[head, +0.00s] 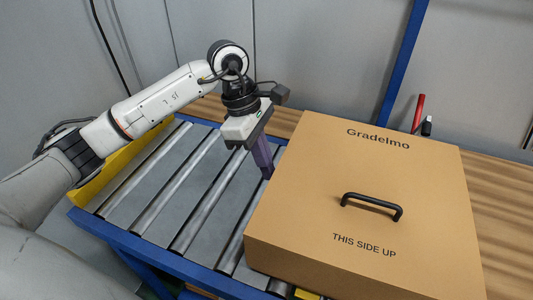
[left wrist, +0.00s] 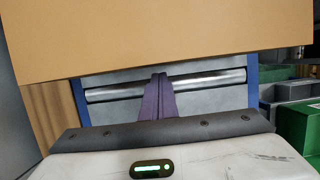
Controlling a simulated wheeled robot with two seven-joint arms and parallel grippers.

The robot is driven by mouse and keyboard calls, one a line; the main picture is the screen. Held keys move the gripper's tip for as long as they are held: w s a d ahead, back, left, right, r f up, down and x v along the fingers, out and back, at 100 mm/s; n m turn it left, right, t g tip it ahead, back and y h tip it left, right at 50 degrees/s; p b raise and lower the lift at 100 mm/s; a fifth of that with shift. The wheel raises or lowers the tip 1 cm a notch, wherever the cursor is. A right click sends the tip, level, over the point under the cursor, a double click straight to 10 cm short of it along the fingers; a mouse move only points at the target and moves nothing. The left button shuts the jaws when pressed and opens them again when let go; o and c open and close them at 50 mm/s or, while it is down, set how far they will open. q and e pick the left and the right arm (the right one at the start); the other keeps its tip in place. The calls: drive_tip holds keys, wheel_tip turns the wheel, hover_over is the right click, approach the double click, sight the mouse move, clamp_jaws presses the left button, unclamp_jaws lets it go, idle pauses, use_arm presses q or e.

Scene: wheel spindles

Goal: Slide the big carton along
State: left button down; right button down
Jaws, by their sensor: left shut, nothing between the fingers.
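The big carton (head: 360,205) is a brown box with a black handle (head: 371,206) on top and the words "Gradelmo" and "THIS SIDE UP". It sits at the right end of the roller conveyor (head: 165,245). In the left wrist view the carton (left wrist: 160,40) fills the upper part. My left gripper (head: 266,174) is shut and empty, its purple fingers pointing down beside the carton's left side. In the left wrist view the gripper's fingers (left wrist: 158,85) reach toward the carton's edge. I cannot tell whether they touch it. My right gripper is not in view.
The conveyor has metal rollers and a blue frame, with bare rollers left of the carton. A wooden surface (head: 505,210) lies behind and right of the carton. A red object (head: 418,112) stands behind it. Green boxes (left wrist: 298,125) show at the right in the left wrist view.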

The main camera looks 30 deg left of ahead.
use_arm(q)
drive_tip(key=shift+w+d+f, duration=0.15)
drive_tip(key=shift+d, duration=1.35)
drive_tip(key=shift+w+d+f, duration=0.2)
drive_tip(key=shift+d, duration=1.3)
drive_tip(key=shift+w+d+f, duration=0.15)
drive_tip(key=shift+d, duration=1.35)
drive_tip(key=shift+w+d+b, duration=0.2)
drive_tip(key=shift+d+b, duration=0.2)
drive_tip(key=shift+d, duration=1.2)
drive_tip(key=w+d+b, duration=0.1)
drive_tip(key=d+b, duration=0.1)
drive_tip(key=d, duration=0.9)
drive_tip(key=shift+w+d, duration=0.2)
drive_tip(key=shift+d, duration=0.2)
drive_tip(key=shift+a, duration=0.1)
